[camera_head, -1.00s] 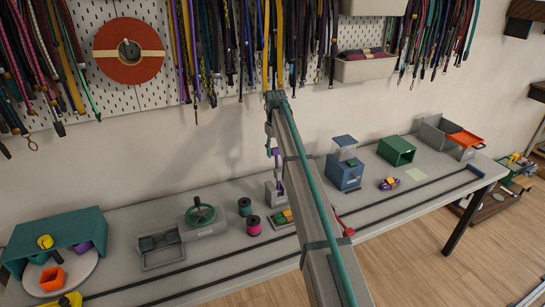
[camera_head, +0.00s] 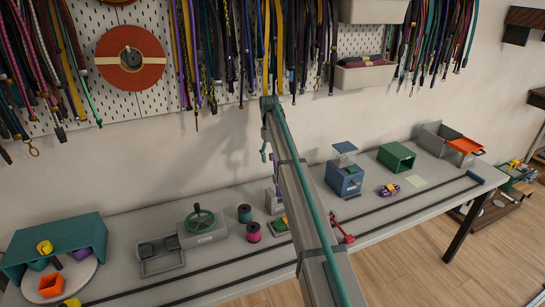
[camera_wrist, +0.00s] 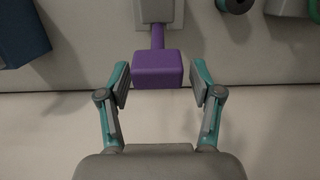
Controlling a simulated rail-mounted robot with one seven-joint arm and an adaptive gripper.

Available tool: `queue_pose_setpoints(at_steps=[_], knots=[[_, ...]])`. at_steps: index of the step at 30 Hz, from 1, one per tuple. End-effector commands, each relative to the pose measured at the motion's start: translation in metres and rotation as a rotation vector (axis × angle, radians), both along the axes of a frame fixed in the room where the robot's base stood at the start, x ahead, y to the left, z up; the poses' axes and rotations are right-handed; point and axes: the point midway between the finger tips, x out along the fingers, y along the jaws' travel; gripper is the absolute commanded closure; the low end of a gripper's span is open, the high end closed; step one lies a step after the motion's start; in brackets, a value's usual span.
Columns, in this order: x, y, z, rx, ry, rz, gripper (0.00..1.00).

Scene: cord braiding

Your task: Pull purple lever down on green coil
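The purple lever (camera_wrist: 158,70) ends in a block-like handle at the top middle of the wrist view. My gripper (camera_wrist: 161,76) is open, with one teal-and-grey finger on each side of the handle and a visible gap on both sides. In the head view the lever (camera_head: 279,178) is mostly hidden behind my arm, above its grey base (camera_head: 271,202). A green coil (camera_head: 245,213) stands on the table left of that base. Whether any coil sits under the lever is hidden.
A pink spool (camera_head: 253,232) stands close to the green coil. A grey device with a green handwheel (camera_head: 199,220) is to the left, and a blue machine (camera_head: 344,178) to the right. Dark rails run along the table front. Cords hang on the pegboard behind.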

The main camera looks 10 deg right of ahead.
Motion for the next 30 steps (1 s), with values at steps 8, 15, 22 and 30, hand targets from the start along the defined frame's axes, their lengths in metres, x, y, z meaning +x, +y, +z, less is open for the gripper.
queue_pose_setpoints(at_steps=[8, 15, 22, 30], knots=[[-0.001, -0.001, 0.002, -0.001, 0.001, -0.001, 0.33], [0.002, 0.0, 0.023, -0.001, 0.0, -0.001, 0.33], [0.009, 0.001, 0.067, -0.001, -0.002, -0.001, 0.33], [0.014, 0.003, 0.108, -0.001, -0.001, 0.0, 0.33]])
